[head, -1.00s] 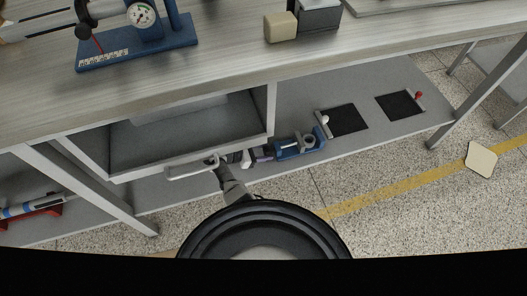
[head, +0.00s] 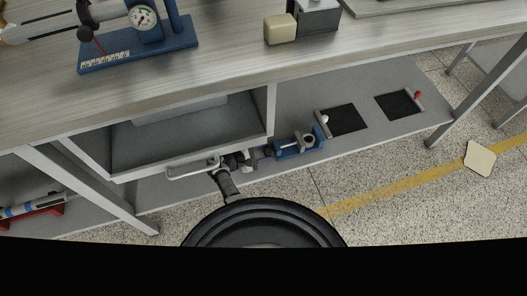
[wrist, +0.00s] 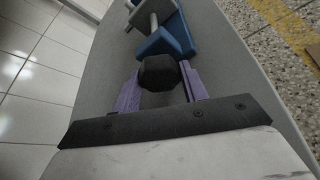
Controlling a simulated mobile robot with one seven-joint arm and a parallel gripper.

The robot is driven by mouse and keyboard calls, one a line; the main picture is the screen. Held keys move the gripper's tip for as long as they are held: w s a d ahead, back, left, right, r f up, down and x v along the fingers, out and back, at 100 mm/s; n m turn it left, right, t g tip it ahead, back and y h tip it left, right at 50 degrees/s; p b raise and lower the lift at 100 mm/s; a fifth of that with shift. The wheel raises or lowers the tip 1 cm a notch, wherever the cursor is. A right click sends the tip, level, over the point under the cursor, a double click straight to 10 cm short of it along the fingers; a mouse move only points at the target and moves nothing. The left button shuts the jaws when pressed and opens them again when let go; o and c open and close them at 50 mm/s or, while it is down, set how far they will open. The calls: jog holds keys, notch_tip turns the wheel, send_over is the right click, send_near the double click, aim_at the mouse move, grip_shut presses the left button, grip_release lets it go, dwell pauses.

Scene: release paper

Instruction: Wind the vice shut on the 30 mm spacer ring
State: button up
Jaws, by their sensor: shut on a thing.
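The blue vice (head: 287,152) lies on the lower shelf, right of the open drawer. A grey round piece (head: 308,139), which looks like the spacer ring, sits at its right part; whether the jaws touch it is too small to tell. In the wrist view the vice's blue body (wrist: 168,40) is ahead of my gripper, with a black knob (wrist: 158,73) at its near end. My gripper (wrist: 161,75) has its purple fingers on either side of this knob, shut on it. In the head view my gripper (head: 262,153) is at the vice's left end, partly hidden.
An open drawer (head: 190,140) with a handle (head: 192,169) hangs just above and left of my gripper. Two black mats (head: 348,120) lie right of the vice. The bench top above holds a blue gauge stand (head: 140,55) and a beige block (head: 280,29).

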dwell(0.4)
jog(key=o, duration=1)
jog(key=shift+c, duration=0.2)
jog(key=p+v, duration=0.1)
jog(key=v, duration=1.3)
jog(key=shift+w, duration=0.1)
